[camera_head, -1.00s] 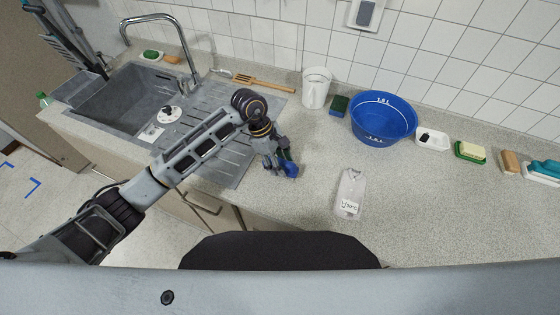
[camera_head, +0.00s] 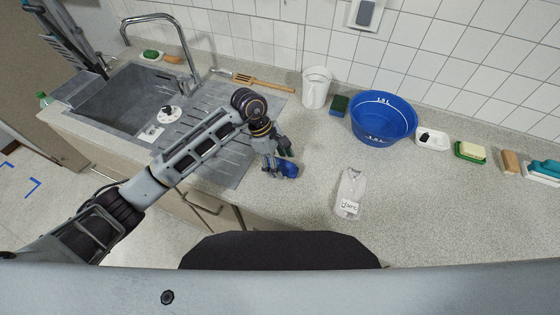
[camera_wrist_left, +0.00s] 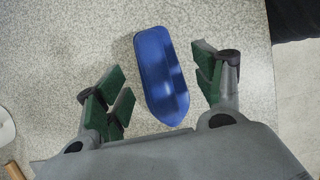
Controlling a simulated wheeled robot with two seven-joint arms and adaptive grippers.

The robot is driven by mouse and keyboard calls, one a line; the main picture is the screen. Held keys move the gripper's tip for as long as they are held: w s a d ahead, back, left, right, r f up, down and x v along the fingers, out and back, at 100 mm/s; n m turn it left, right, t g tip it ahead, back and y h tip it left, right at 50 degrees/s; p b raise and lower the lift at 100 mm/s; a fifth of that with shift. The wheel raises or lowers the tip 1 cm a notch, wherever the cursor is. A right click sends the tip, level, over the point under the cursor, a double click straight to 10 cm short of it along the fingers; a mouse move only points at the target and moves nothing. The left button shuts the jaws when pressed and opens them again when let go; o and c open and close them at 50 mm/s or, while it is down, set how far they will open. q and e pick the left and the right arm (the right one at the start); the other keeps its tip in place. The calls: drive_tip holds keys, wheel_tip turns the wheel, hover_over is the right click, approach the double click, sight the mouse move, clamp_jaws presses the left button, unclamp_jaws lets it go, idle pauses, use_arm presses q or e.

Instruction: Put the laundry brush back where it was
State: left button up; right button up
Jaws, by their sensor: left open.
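A blue oblong object, which looks like the laundry brush (camera_head: 290,170), lies on the counter just right of the sink's drainboard. In the left wrist view the brush (camera_wrist_left: 161,78) lies with its smooth blue back up; its underside is hidden. My left gripper (camera_head: 279,160) is right above and beside it. In the left wrist view the gripper (camera_wrist_left: 160,86) is open, with green finger pads on either side of the brush and a gap on both sides. My right gripper is not in view.
The sink (camera_head: 125,105) is left. The counter's right front is clear.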

use_arm(q)
drive_tip(key=b+v, duration=0.2)
drive_tip(key=v, duration=1)
drive_tip(key=shift+b, duration=0.35)
